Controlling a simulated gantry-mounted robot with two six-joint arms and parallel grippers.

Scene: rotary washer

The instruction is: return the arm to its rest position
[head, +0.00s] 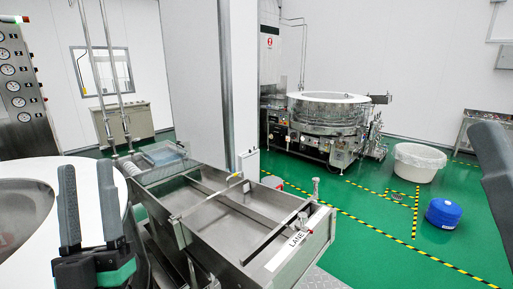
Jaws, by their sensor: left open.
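My left gripper (87,170) stands at the lower left with its two dark fingers pointing up. The fingers are apart and nothing is between them. It is in front of the round white-rimmed machine top (27,168) and left of the steel trough; I cannot tell if it touches either. A dark part, probably of my right arm, cuts into the right edge; no right gripper fingers can be made out there.
A steel trough (300,252) marked LANE fills the lower middle. A rotary machine (328,118), a white tub (418,162) and a blue drum (443,213) stand on the green floor. A tall grey panel (196,75) rises behind the trough.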

